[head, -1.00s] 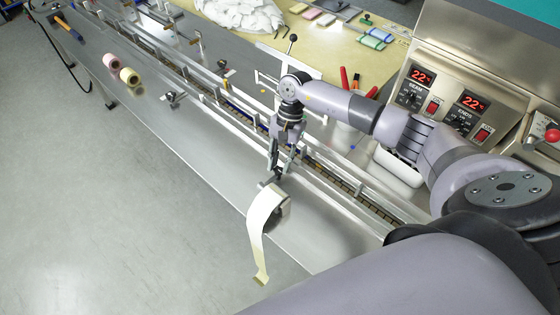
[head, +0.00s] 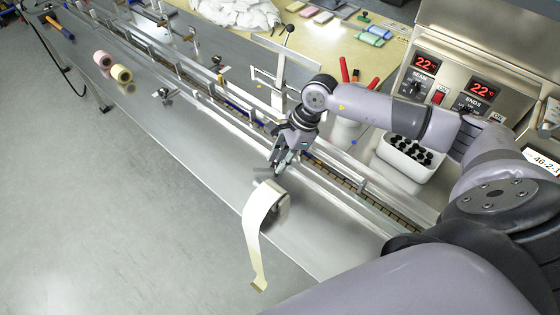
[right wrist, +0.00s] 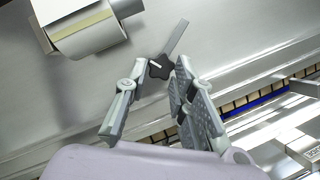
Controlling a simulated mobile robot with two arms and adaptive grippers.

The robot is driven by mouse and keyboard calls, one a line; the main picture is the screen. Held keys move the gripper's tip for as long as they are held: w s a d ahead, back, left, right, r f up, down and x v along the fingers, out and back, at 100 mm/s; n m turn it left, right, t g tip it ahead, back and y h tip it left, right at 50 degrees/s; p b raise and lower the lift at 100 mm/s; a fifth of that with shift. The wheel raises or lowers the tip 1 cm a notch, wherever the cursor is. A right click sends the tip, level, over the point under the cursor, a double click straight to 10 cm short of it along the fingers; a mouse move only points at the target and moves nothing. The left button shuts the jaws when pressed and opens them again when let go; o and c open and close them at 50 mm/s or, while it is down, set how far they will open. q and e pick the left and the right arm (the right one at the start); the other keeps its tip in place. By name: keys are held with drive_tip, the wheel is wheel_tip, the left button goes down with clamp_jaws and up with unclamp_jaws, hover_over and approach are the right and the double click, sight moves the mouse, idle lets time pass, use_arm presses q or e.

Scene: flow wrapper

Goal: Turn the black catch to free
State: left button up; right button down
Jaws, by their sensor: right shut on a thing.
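The black catch (right wrist: 160,69) is a small dark star-shaped knob in the right wrist view, with a flat grey metal bar (right wrist: 177,38) running up from it. My right gripper (right wrist: 162,66) has its two fingertips on either side of the knob and is shut on it. In the head view my right gripper (head: 277,163) is low over the steel deck, just behind a cream film roll (head: 263,205) with a hanging strip. The knob is mostly hidden by the fingers there. The roll also shows in the right wrist view (right wrist: 88,36). My left gripper is not in view.
The conveyor channel (head: 345,184) with metal guide rails runs diagonally behind my right gripper. A white bin of black parts (head: 388,158) and a control panel with red displays (head: 482,90) stand to the right. Pink and yellow rolls (head: 112,66) lie at the left.

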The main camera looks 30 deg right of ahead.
drive_tip(key=m+b, duration=0.1)
drive_tip(key=m, duration=0.1)
drive_tip(key=m+t+b, duration=0.1)
drive_tip(key=m, duration=0.1)
drive_tip(key=shift+s+a+f+t+h+b, duration=0.1)
drive_tip(key=shift+s+t+h+b, duration=0.1)
drive_tip(key=shift+t+h+b, duration=0.1)
drive_tip(key=shift+s+a+m+t+h+b, duration=0.1)
drive_tip(key=shift+m+t+h+b, duration=0.25)
drive_tip(key=shift+m+b, duration=0.65)
drive_tip(key=shift+m, duration=0.4)
drive_tip(key=c, duration=1.3)
unclamp_jaws()
drive_tip(key=shift+c, duration=0.2)
